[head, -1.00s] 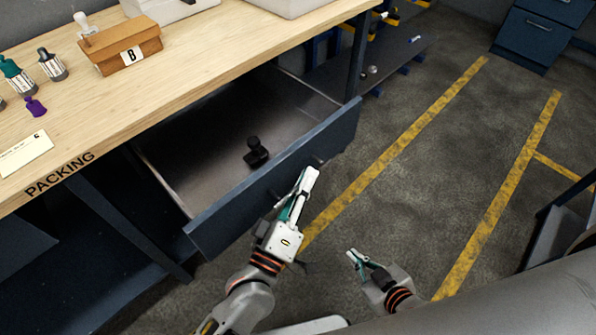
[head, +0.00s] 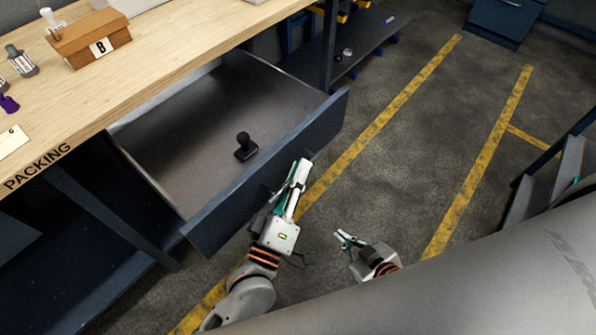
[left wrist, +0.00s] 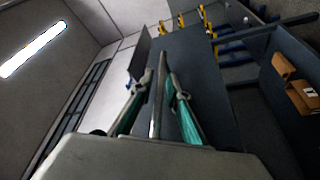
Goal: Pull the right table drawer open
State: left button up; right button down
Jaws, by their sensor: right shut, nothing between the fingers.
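The right table drawer (head: 265,180) is dark blue and stands well out from under the packing table. A small black knob-shaped item (head: 245,147) lies on its bare floor. My left gripper (head: 301,170) is at the outside of the drawer front, its fingers along the handle. In the left wrist view, the two fingers (left wrist: 161,90) lie either side of a thin metal bar, the drawer handle (left wrist: 158,95), and hold it. In the head view the hand mostly hides the handle. My right gripper (head: 344,238) is shut and empty, low over the floor, apart from the drawer.
The wooden packing table (head: 150,60) carries a brown box marked B (head: 92,42), bottles and a card. A low dark shelf (head: 350,55) stands beyond the drawer. Yellow-lined floor (head: 420,140) to the right is clear. A blue cabinet (head: 503,20) stands at the back.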

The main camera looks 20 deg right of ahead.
pick_arm(q)
jog(key=shift+s+a+f, duration=0.1)
jog(key=v, duration=1.1)
jog(key=shift+s+a, duration=0.2)
jog(key=shift+s, duration=0.05)
dwell(0.5)
